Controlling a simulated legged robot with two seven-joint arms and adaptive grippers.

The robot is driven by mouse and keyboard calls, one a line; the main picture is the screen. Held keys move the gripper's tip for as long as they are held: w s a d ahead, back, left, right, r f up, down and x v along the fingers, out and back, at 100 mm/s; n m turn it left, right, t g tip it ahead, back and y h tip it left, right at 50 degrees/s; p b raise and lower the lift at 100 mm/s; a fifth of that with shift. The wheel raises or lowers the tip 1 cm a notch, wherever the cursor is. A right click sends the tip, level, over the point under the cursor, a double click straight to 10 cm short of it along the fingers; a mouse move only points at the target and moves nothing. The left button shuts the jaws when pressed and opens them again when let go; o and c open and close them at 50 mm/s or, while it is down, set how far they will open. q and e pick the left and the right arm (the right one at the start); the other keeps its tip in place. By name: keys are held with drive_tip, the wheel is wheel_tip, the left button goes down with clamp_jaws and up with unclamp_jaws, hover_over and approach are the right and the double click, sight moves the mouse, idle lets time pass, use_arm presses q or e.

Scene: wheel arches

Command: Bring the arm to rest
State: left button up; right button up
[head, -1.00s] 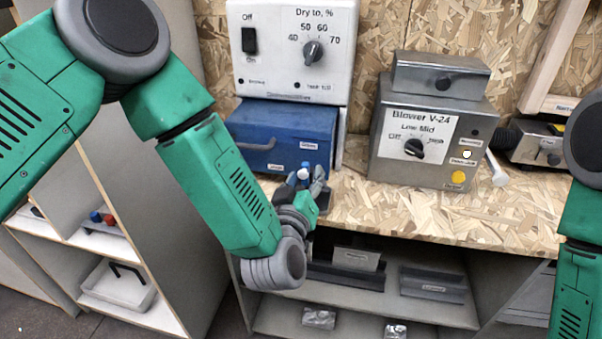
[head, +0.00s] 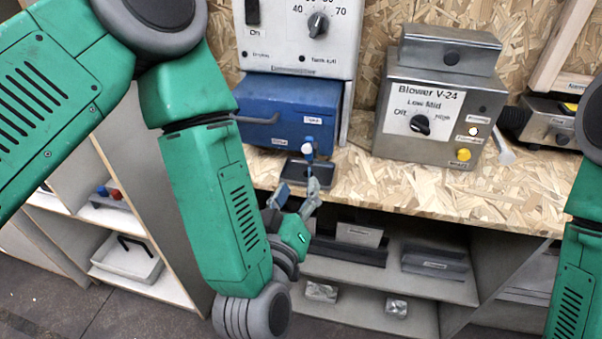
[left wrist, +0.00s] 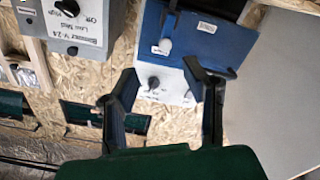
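My left arm comes in from the left, bent at the elbow, its wrist low in front of the bench. My left gripper (head: 298,188) is open and empty, fingers pointing up near the bench's front edge. Its two separated fingers also show in the left wrist view (left wrist: 160,72).
The chipboard bench (head: 400,185) carries the grey Blower V-24 box (head: 425,125). A white control panel (head: 290,35) stands above the blue box. Shelves with metal parts (head: 435,260) lie under the bench. A white bin (head: 127,258) sits on shelving at left.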

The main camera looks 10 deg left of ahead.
use_arm(q)
drive_tip(key=shift+s, duration=0.2)
drive_tip(key=shift+a, duration=0.2)
drive_tip(key=s+a+f+m+g, duration=0.1)
drive_tip(key=s+a+f+g, duration=0.2)
drive_tip(key=f, duration=0.4)
drive_tip(key=s+a+f+m+g+h, duration=0.1)
drive_tip(key=s+a+f+m+g, duration=0.1)
drive_tip(key=s+a+f+g, duration=0.3)
drive_tip(key=s+a+f+m+g, duration=0.1)
drive_tip(key=f+g, duration=0.1)
drive_tip(key=f, duration=0.6)
drive_tip(key=s+a+f+g, duration=0.2)
drive_tip(key=s+a+g, duration=0.1)
drive_tip(key=s+a, duration=0.2)
drive_tip(key=s+a+f+m+g+y, duration=0.1)
drive_tip(key=s+a+f+g, duration=0.2)
drive_tip(key=s, duration=0.6)
drive_tip(key=shift+s+a+f+g+y, duration=0.2)
drive_tip(key=shift+s+a+g+y, duration=0.1)
drive_tip(key=shift+a+g, duration=0.45)
drive_tip(key=shift+a, duration=0.1)
